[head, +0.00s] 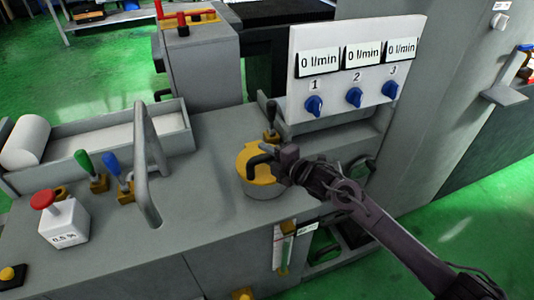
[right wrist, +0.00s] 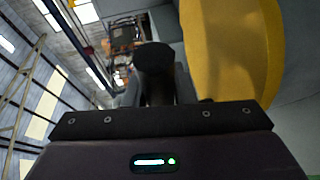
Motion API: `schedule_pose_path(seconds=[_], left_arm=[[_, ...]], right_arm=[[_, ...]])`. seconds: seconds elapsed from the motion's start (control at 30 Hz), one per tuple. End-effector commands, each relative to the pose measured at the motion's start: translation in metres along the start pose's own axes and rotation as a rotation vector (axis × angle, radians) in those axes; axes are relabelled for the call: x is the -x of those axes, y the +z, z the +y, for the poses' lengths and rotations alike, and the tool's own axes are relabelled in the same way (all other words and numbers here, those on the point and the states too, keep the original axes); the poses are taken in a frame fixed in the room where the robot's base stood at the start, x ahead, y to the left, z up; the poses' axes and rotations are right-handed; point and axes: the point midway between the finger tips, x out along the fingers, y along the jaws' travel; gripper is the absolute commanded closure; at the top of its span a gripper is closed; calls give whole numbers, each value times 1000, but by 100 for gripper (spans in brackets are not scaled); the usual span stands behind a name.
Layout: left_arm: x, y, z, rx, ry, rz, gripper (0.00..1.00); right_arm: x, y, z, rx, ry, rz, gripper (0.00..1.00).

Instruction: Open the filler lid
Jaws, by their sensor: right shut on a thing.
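The yellow filler lid (head: 247,161) sits on top of a short grey cylindrical filler neck (head: 262,190) on the machine's grey top. A black handle (head: 261,158) stands on the lid. My right gripper (head: 283,158) reaches in from the right and is shut on the handle. Part of the lid's right side is hidden behind the gripper. In the right wrist view the lid (right wrist: 235,45) fills the upper right and the black handle (right wrist: 154,62) stands between the jaws, whose tips are hard to make out. My left gripper is not in view.
A panel (head: 355,70) with several flow displays and blue knobs stands behind the lid. A black-knobbed lever (head: 271,118) is close behind it. A grey bar handle (head: 147,165), green and blue levers and a red-button box (head: 63,222) stand left. The grey top between is clear.

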Motion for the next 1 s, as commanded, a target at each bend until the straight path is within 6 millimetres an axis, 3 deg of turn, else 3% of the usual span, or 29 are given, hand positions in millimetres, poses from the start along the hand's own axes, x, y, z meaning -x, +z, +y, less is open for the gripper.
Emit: schedule_pose_path(seconds=[0.27, 0.6, 1.0], left_arm=[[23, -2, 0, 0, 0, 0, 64], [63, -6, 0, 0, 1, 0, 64], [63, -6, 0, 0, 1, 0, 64]], right_arm=[[-3, 2, 18, -31, -77, -2, 100], [-20, 9, 51, -123, -299, -3, 100], [-41, 17, 65, -190, -456, -2, 100]])
